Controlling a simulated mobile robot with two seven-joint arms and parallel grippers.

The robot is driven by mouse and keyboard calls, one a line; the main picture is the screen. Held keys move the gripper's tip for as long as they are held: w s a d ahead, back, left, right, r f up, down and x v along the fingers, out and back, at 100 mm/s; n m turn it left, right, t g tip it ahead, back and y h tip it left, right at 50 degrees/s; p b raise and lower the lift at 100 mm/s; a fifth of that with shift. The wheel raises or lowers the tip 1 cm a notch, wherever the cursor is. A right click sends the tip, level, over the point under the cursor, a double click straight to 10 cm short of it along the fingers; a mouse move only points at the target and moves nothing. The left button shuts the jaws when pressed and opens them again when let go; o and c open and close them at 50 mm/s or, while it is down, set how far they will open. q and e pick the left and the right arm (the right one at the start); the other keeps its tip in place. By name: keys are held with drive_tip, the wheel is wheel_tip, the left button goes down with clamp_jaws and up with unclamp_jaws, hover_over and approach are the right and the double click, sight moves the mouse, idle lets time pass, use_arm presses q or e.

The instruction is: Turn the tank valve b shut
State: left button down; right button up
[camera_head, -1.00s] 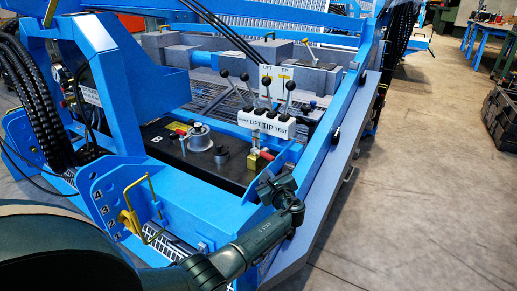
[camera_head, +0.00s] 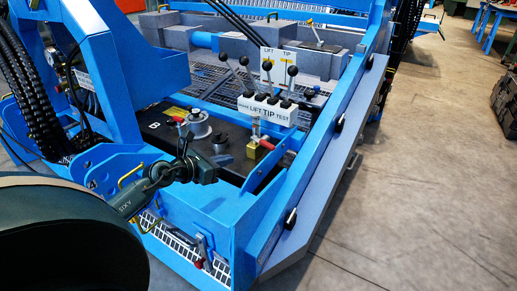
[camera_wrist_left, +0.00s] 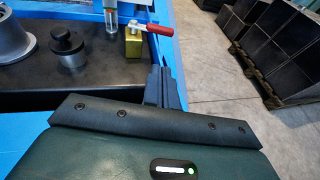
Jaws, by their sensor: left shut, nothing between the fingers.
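The tank valve (camera_head: 252,151) has a brass body and a red-tipped lever (camera_head: 266,145) and stands on the dark tank top (camera_head: 150,139), which is marked "B". In the left wrist view the brass body (camera_wrist_left: 134,45) is near the top, and its red lever (camera_wrist_left: 158,29) points right, roughly level. My left gripper (camera_head: 212,171) is left of and nearer than the valve in the head view, apart from it, shut and empty. Its dark fingers (camera_wrist_left: 163,85) show below the lever in the wrist view. My right gripper is in neither view.
Behind the valve is a white lever block (camera_head: 267,110) with several black-knobbed levers. A silver cap (camera_head: 197,125) and a dark cap (camera_head: 222,139) stand on the tank. Blue frame rails (camera_head: 316,150) enclose it. Another red-handled fitting (camera_head: 203,265) is low on the front.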

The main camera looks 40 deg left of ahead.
use_arm(q)
drive_tip(key=b, duration=0.4)
approach(268, 148)
drive_tip(key=x, duration=0.3)
drive_tip(key=a+x, duration=0.1)
drive_tip(key=x, duration=0.1)
drive_tip(key=shift+w+f, duration=0.15)
drive_tip(key=shift+f, duration=0.3)
drive_tip(key=shift+w+d, duration=0.15)
drive_tip(key=shift+w, duration=0.45)
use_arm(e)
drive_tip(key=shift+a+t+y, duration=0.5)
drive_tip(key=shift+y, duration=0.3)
use_arm(q)
drive_tip(key=shift+r, duration=0.1)
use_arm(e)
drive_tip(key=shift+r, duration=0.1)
use_arm(q)
drive_tip(key=shift+w+d+r+p, duration=0.15)
drive_tip(key=shift+w+d+p, duration=0.05)
drive_tip(key=shift+p, duration=0.3)
drive_tip(key=shift+w+d+p, duration=0.25)
drive_tip(key=shift+w+p, duration=0.05)
drive_tip(key=shift+p, duration=0.05)
drive_tip(key=shift+w+d, duration=0.2)
drive_tip(key=shift+w, duration=0.1)
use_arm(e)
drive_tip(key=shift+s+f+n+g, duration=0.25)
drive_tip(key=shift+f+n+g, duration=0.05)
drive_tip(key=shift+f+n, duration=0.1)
